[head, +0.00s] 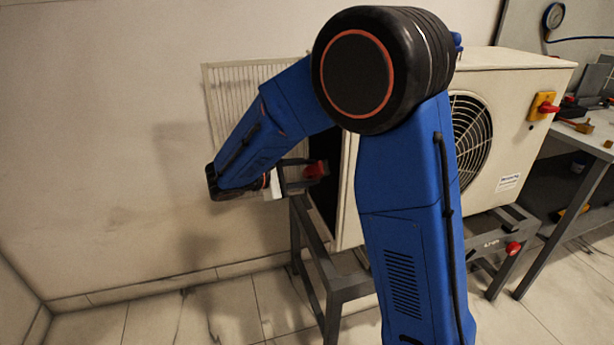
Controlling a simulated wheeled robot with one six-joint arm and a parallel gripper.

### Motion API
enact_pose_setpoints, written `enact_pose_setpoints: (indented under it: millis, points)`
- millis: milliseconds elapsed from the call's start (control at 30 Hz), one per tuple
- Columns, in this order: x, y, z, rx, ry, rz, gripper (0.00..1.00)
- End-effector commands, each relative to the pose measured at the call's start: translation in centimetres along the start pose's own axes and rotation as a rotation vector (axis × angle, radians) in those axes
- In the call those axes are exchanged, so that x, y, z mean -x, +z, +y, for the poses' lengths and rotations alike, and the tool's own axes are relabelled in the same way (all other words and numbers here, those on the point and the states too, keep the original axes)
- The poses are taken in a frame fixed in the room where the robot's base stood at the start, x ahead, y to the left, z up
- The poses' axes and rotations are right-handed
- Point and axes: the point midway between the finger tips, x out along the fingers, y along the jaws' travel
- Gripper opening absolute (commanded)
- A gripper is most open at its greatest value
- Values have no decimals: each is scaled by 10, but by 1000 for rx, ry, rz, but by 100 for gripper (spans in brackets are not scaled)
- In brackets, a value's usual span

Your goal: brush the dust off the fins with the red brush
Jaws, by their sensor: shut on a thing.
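My gripper (302,174) is in front of the left end of the cream outdoor unit (517,90). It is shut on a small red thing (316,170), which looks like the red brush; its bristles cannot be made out. The dark open end (324,205) of the unit is just behind and right of the gripper. It is narrow in this view and partly hidden by my arm, so separate fins and dust cannot be made out. Whether the brush touches the fins cannot be told.
The unit stands on a grey metal stand (345,280). A slatted cream panel (232,85) is by the wall behind my arm. A red-and-yellow switch (543,107) is on the unit's front. A workbench (598,140) with tools stands at the right. The floor at left is clear.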

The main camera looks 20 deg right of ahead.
Motion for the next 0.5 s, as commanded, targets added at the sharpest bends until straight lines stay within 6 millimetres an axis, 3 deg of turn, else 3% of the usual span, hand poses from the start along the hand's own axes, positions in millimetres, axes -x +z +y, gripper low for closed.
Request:
enact_pose_setpoints:
  millis: [500]
  points:
    - [-10,-17,-22,2,-1,-3,22]
